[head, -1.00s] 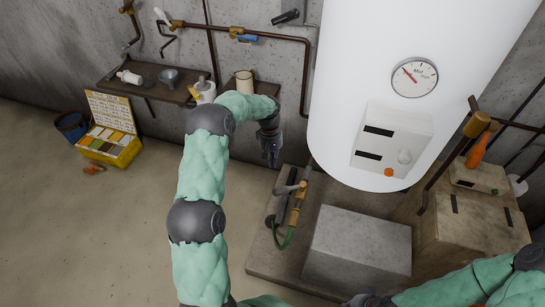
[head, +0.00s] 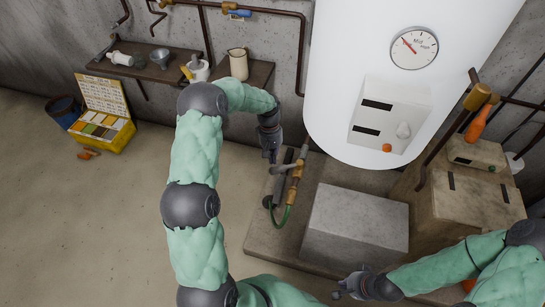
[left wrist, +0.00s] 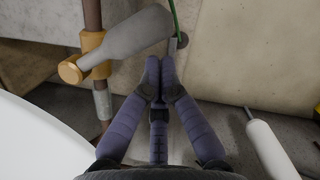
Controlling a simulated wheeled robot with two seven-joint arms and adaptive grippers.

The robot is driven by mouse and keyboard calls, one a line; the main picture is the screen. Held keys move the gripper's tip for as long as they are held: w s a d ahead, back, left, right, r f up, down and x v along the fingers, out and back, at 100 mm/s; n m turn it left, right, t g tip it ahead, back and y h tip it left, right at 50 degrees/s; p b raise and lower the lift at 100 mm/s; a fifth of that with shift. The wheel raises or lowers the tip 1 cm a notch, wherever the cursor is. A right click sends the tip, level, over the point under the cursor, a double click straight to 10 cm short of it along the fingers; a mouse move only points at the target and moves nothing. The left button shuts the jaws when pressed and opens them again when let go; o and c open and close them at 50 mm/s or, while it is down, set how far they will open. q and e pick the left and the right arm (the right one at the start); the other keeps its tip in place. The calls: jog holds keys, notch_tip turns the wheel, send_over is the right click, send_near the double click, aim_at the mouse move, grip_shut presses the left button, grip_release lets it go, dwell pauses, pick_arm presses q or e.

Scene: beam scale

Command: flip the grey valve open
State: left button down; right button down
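The grey valve lever (head: 281,168) sits on a brass fitting of the vertical pipe at the left of the white tank. In the left wrist view the grey lever (left wrist: 140,38) sticks out crosswise from the brass valve body (left wrist: 91,55), beside the pipe. My left gripper (head: 271,156) is just above and left of the lever in the head view. In the left wrist view its fingertips (left wrist: 160,72) are together, with nothing visible between them, apart from the lever in the picture; contact is unclear. My right gripper (head: 345,289) is at the bottom, away from the valve; its opening is unclear.
The white tank (head: 400,110) with gauge stands close to the right of the pipe. A green hose (head: 281,222) hangs below the valve. A grey block (head: 355,225) lies in front. A white handle-like object (left wrist: 270,148) shows at right in the left wrist view.

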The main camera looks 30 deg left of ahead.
pick_arm(q)
jog(key=shift+s, duration=0.1)
jog(key=shift+s+d+n, duration=0.15)
jog(key=shift+s+n, duration=0.05)
jog(key=shift+n, duration=0.2)
